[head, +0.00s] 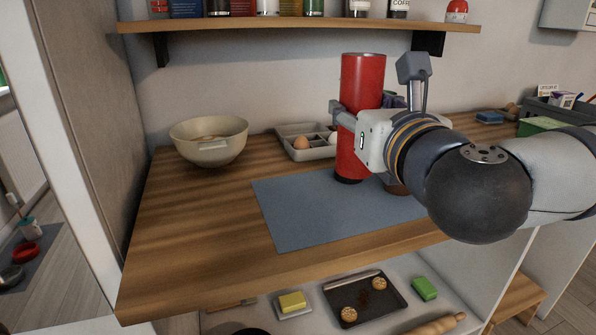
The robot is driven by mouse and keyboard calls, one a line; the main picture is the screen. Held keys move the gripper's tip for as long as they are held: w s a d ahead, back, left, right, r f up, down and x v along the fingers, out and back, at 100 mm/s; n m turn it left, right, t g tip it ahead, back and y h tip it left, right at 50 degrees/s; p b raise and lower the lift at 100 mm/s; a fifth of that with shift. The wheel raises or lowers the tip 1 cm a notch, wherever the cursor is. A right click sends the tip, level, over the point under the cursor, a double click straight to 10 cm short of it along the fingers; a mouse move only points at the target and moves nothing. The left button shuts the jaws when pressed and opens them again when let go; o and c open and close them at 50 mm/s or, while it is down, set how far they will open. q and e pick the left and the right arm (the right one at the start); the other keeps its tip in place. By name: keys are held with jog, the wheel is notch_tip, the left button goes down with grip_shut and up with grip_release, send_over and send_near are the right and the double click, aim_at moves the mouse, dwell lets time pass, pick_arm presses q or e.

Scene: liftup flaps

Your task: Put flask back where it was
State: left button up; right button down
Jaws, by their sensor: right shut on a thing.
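The flask is a tall red cylinder (362,80) with a dark base, upright at the back edge of a blue-grey mat (300,215) on the wooden counter. My right gripper (352,120) comes in from the right and is shut on the flask around its middle. The gripper's body hides part of the flask's right side. The flask's base is at or just above the mat; I cannot tell whether it touches. My left gripper is not in view.
A beige bowl (209,151) and an egg tray (316,152) stand left of the flask. A shelf with jars (300,27) hangs above. A dark, partly hidden object is behind my gripper. A crate (540,112) is at right. The counter's front left (190,240) is clear.

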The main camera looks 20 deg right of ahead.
jog(key=shift+a+f+b, duration=0.1)
jog(key=shift+f+b, duration=0.05)
jog(key=shift+b, duration=0.15)
jog(key=shift+w+a, duration=0.15)
jog(key=shift+w, duration=0.15)
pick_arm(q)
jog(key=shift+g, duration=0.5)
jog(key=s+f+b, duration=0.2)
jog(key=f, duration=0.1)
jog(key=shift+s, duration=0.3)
pick_arm(e)
jog(key=w+a+f, duration=0.4)
jog(key=w+f, duration=0.6)
jog(key=f, duration=0.1)
jog(key=shift+a, duration=0.25)
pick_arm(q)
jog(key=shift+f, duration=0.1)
pick_arm(e)
jog(key=shift+f, duration=0.1)
jog(key=shift+f, duration=0.2)
jog(key=c, duration=0.9)
grip_release()
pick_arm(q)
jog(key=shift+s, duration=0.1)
pick_arm(e)
jog(key=shift+o, duration=0.3)
